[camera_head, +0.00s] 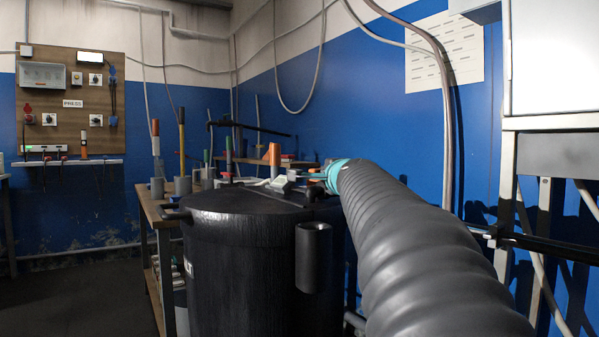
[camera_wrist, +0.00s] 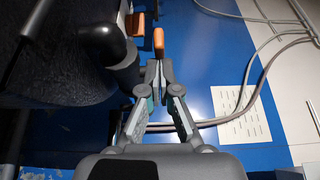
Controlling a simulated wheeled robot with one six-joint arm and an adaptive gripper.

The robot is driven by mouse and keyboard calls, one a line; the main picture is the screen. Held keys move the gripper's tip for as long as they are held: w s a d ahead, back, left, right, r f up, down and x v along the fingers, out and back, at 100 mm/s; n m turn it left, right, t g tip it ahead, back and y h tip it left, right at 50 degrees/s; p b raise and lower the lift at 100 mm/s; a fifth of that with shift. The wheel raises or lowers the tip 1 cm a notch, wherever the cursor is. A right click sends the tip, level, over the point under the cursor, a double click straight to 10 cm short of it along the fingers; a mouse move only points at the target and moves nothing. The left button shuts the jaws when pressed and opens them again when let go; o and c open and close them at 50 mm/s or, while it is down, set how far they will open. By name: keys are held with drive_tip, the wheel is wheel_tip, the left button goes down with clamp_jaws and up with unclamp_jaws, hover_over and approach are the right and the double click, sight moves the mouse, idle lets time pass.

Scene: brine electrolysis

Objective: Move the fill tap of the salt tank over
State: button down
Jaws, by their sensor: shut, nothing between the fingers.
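The black salt tank (camera_head: 250,260) stands in the middle of the head view. It also fills the upper left of the wrist view (camera_wrist: 60,75). My gripper (camera_wrist: 159,72) is shut and empty beside the tank's dark pipe fitting (camera_wrist: 122,72). An orange handle (camera_wrist: 158,42) shows just beyond the fingertips, and a second orange piece (camera_wrist: 134,22) sits to its left. I cannot tell which of them belongs to the fill tap. In the head view my gripper (camera_head: 310,174) is at the tank's top right, small and partly hidden by my sleeved arm.
A wooden bench (camera_head: 143,205) with colored-handled tools in grey holders stands behind the tank at left. A control board (camera_head: 70,100) hangs on the far left wall. A metal frame with a white cabinet (camera_head: 553,65) stands at right. Cables hang along the blue wall.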

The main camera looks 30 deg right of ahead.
drive_tip(key=shift+w+a, duration=0.55)
drive_tip(key=shift+w, duration=0.15)
drive_tip(key=shift+w+a+r, duration=0.1)
drive_tip(key=shift+w+a, duration=0.1)
drive_tip(key=shift+s, duration=0.15)
